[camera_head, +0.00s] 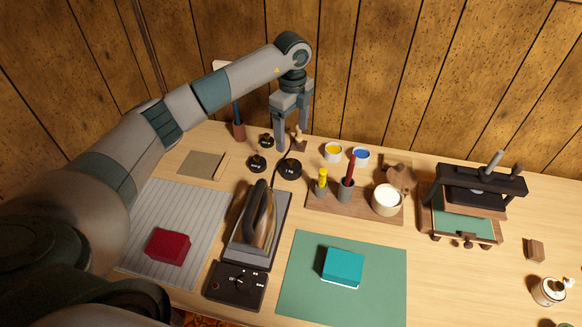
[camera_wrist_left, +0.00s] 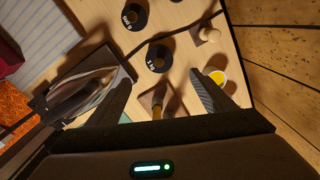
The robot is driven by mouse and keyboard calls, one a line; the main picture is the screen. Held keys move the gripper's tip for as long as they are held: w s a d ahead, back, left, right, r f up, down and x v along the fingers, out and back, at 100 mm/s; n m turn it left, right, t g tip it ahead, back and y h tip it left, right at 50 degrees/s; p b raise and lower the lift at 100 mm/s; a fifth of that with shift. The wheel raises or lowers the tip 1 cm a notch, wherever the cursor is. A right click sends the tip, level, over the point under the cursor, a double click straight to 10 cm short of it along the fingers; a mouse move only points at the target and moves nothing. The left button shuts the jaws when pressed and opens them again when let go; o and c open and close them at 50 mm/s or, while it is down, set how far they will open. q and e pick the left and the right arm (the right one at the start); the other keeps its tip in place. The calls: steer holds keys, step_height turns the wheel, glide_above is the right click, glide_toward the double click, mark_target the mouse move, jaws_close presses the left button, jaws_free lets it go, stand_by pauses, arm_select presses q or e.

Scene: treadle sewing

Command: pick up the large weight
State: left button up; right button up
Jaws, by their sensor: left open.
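The large weight (camera_head: 289,168), a black disc with a knob on top and a white "1 kg" label, stands on the table right of the iron's tip. It also shows in the left wrist view (camera_wrist_left: 158,58), just beyond the space between my fingertips. My left gripper (camera_head: 291,142) is open and empty, pointing down above the table. In the head view its fingers appear just behind the large weight, apart from it. Two smaller black weights stand nearby: one labelled 500 g (camera_head: 257,164) and another (camera_head: 266,140) farther back. My right gripper is not in view.
The iron (camera_head: 259,222) stands close in front of the weights. A wooden rack (camera_head: 361,208) with yellow and red tools is to the right, with yellow (camera_head: 333,152) and blue (camera_head: 361,157) paint pots behind. A small wooden knobbed piece (camera_head: 299,143) is beside the gripper.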

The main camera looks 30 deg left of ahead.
arm_select(q)
steer(key=p, duration=0.1)
glide_above(291, 160)
step_height(291, 160, down, 4)
steer(key=shift+d+f, duration=0.15)
steer(key=shift+f, duration=0.05)
step_height(291, 160, down, 4)
steer(key=shift+r+p, duration=0.2)
steer(key=shift+p, duration=0.5)
steer(key=shift+w+f, duration=0.1)
steer(key=shift+f, duration=0.35)
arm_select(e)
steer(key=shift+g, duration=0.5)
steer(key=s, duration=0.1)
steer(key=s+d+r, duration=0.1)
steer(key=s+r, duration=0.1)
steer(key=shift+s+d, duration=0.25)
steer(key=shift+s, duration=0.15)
arm_select(q)
steer(key=shift+f+p, duration=0.5)
steer(key=shift+p, duration=0.05)
steer(key=f+p, duration=0.1)
steer(key=f, duration=0.2)
steer(key=shift+a, duration=0.2)
steer(key=shift+f, duration=0.6)
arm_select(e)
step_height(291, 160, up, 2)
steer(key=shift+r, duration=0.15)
